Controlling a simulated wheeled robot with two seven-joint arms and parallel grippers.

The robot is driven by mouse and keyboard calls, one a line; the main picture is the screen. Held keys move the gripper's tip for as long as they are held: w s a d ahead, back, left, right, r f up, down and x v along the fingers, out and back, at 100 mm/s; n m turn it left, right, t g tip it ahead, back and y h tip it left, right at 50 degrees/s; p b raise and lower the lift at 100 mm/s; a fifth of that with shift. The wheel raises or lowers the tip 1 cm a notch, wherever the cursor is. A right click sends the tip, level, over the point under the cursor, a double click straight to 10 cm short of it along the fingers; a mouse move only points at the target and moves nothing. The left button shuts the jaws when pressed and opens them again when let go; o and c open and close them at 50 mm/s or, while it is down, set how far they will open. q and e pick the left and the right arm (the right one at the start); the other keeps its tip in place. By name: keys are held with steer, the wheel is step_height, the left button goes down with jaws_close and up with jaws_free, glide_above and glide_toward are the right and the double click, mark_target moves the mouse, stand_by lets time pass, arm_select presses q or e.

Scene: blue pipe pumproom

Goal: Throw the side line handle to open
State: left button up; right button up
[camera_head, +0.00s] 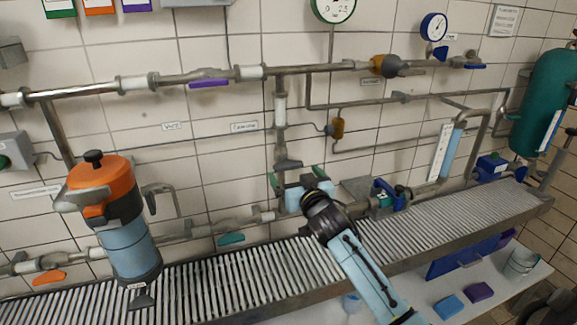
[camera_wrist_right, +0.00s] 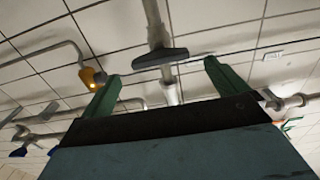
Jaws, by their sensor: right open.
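A dark grey bar handle (camera_head: 288,164) sits on the vertical branch pipe (camera_head: 280,110) below the upper pipe; the labels are too small to confirm it is the side line handle. My right gripper (camera_head: 297,179) is open just below it, with its green fingers pointing up the wall. In the right wrist view the same handle (camera_wrist_right: 160,58) lies crosswise between and beyond the open fingers (camera_wrist_right: 161,74). No contact shows. My left gripper is not in view.
A purple handle (camera_head: 208,82) is on the upper pipe; teal (camera_head: 231,239) and orange (camera_head: 49,278) handles are on the lower pipe. A blue handwheel (camera_head: 388,194) is right of my gripper. A roller conveyor (camera_head: 450,217) runs below. An orange-topped blue canister (camera_head: 128,248) stands left.

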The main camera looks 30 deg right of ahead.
mark_target(290, 167)
steer(key=shift+x, duration=3)
steer(key=shift+a, duration=0.1)
steer(key=c, duration=1)
